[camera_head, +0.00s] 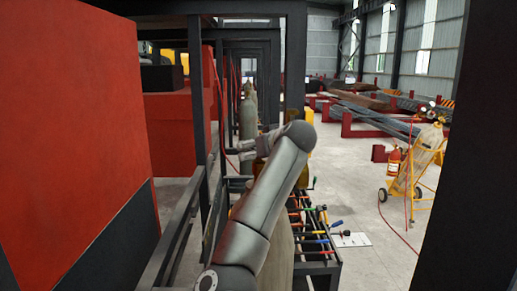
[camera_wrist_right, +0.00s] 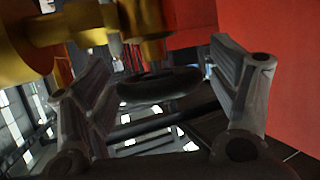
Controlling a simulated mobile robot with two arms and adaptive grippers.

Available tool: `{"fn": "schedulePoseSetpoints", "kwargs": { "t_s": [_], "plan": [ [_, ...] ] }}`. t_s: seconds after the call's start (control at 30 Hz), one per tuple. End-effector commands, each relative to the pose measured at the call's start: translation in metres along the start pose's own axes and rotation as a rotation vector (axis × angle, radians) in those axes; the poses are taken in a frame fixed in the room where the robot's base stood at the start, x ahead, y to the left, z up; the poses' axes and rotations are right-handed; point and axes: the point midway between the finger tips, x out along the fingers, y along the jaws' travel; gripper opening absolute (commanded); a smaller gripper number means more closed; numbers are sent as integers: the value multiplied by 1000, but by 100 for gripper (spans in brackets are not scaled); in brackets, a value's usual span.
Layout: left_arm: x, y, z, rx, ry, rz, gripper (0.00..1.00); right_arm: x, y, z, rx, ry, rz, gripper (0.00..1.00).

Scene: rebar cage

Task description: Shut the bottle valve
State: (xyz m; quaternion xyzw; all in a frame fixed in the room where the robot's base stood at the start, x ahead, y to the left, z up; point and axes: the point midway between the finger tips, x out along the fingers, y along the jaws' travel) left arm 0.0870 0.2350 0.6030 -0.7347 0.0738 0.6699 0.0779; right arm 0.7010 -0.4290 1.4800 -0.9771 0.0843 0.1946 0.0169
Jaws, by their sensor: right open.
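In the right wrist view, a dark round handwheel (camera_wrist_right: 160,86) lies between the two fingers of my right gripper (camera_wrist_right: 158,66). The fingers are spread, one on each side of it, and I cannot tell whether either touches it. Brass valve parts (camera_wrist_right: 90,28) fill the upper left of that view. In the head view my right arm crosses the middle and bends left. The right gripper (camera_head: 238,151) is small there and partly hidden by the arm. A tan gas bottle (camera_head: 279,259) stands below the arm, its top hidden. My left gripper is out of view.
A large red cabinet (camera_head: 70,130) and dark frame posts (camera_head: 195,100) stand close on the left. A rack with coloured tool handles (camera_head: 318,240) is right of the bottle. A yellow bottle trolley (camera_head: 408,185) stands farther right. The floor between is mostly clear.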

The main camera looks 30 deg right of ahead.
Motion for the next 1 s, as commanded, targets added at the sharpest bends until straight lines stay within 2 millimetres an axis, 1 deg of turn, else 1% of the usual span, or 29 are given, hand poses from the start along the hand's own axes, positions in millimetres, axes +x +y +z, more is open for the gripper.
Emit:
{"fn": "schedulePoseSetpoints", "kwargs": {
  "t_s": [0.03,0.07,0.3,0.4,0.73,0.87,1.0],
  "plan": [
    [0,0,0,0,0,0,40,0,0,0,0,0,0,81],
    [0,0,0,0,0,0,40,0,0,0,0,0,0,77],
    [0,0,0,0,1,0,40,0,0,0,0,0,0,46],
    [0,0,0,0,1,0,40,0,0,0,0,0,0,34],
    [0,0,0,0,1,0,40,0,-1,0,18,0,46,34],
    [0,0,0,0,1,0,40,0,-1,0,42,0,110,34],
    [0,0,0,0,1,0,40,0,-1,0,81,0,209,35]
  ]
}}
